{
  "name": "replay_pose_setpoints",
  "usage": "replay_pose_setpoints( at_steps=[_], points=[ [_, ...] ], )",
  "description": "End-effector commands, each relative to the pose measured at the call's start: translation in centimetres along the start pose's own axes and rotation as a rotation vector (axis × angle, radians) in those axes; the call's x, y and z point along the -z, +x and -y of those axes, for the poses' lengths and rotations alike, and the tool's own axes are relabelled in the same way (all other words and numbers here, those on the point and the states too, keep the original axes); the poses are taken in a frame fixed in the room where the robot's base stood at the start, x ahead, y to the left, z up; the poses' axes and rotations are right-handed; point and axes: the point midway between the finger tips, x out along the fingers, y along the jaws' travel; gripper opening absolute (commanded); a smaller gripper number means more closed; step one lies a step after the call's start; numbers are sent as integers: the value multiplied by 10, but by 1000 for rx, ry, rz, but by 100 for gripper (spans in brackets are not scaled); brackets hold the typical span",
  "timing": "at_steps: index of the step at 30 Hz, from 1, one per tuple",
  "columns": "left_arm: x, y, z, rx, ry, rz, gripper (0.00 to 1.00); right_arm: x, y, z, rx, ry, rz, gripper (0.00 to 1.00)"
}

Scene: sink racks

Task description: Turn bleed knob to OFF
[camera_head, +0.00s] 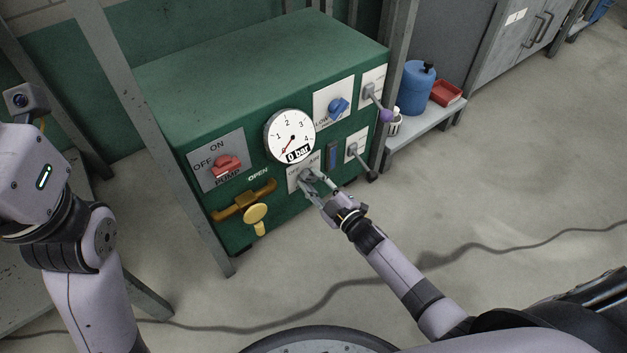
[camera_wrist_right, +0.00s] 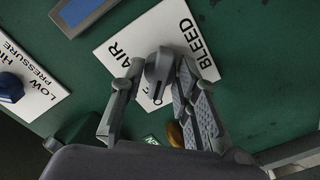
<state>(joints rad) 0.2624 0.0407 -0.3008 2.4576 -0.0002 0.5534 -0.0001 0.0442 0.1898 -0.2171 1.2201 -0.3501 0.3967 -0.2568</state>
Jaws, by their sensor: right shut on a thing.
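The bleed knob (camera_wrist_right: 158,70) is a grey knob on a white plate (camera_wrist_right: 118,38) lettered BLEED, AIR and a partly covered OFF. In the head view the plate (camera_head: 293,178) is low on the green panel, below the gauge, and my fingers cover most of the knob. My right gripper (camera_head: 317,184) reaches the panel there. In the right wrist view its two fingers (camera_wrist_right: 158,82) stand on either side of the knob, shut on it. Which label the knob points at is hard to tell. My left arm is at the left edge; its gripper is not visible.
The panel holds a red pump knob (camera_head: 226,164), a yellow-brown valve handle (camera_head: 256,215), a gauge (camera_head: 290,136) reading 0 bar, a blue knob (camera_head: 338,106) and two levers at right. A cable (camera_head: 330,295) crosses the floor. A blue canister (camera_head: 418,88) stands on a side shelf.

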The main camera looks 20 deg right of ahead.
Motion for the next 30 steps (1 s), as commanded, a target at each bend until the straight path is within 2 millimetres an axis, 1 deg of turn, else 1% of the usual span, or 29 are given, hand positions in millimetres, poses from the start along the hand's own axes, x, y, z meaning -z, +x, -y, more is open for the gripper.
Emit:
replay_pose_setpoints(
  at_steps=[16, 17, 26, 30],
  points=[
    [-2, -3, 0, 2, -1, 11, 0, 1, 0, 2, 3, -24, -1, 1],
    [-2, -3, 0, 2, -1, 11, 0, 1, 0, 2, 3, -24, -1, 30],
    [-2, -2, 0, 1, 0, 10, 0, 0, 0, 1, 1, -22, 0, 50],
    [-2, -2, 0, 1, 0, 10, 0, 0, 0, 1, 1, -22, 0, 50]
  ],
)
